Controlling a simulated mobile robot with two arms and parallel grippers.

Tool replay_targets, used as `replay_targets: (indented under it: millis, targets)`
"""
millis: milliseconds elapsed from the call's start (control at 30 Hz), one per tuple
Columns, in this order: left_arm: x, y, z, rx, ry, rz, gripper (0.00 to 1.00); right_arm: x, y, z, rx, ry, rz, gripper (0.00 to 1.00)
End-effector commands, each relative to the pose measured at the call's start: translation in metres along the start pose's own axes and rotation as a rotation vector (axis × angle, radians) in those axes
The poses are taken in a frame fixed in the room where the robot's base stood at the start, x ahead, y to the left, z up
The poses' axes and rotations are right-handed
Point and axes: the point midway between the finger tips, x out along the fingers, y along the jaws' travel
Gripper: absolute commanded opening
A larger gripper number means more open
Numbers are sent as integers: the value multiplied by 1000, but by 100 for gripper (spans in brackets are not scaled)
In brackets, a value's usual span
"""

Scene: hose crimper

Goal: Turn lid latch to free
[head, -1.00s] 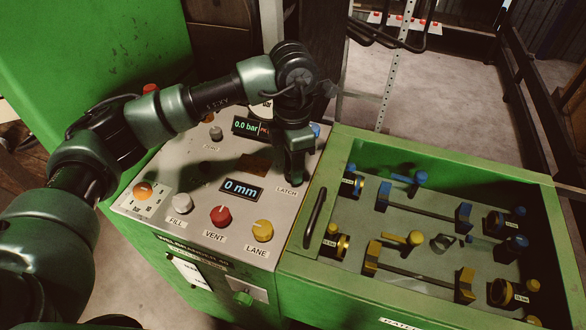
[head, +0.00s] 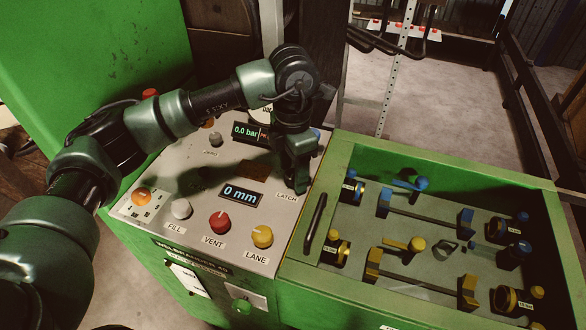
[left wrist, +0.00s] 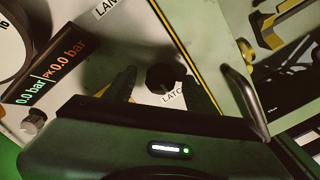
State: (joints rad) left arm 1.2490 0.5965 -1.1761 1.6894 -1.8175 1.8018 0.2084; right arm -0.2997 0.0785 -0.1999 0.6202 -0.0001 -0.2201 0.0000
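The lid latch is a dark round knob (left wrist: 163,76) above the LATCH label, seen in the left wrist view. In the head view my left gripper hides the knob, and the LATCH label (head: 286,197) shows just below it. My left gripper (head: 301,188) points down over the right edge of the control panel. In the left wrist view its two fingers (left wrist: 162,90) are apart, one on each side of the knob, with gaps visible. I cannot tell the fingers' height over the knob. My right gripper is not in view.
The panel (head: 185,235) carries FILL, VENT and LANE knobs and displays reading 0.0 bar and 0 mm. To its right is the green-framed lid (head: 440,157) over blue and yellow fittings, with a dark handle (head: 315,222) beside my gripper.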

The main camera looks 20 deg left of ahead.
Motion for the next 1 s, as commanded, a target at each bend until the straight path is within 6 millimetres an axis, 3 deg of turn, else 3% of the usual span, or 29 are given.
replay_targets:
  millis: [267, 700, 1000]
  targets:
    - [-4, 0, 0, 1, 0, 0, 56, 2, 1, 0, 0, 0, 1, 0]
    - [-70, 0, 0, 0, -1, 1, 56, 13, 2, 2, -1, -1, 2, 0]
    - [-78, 0, 0, 1, 1, -1, 56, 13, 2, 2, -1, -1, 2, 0]
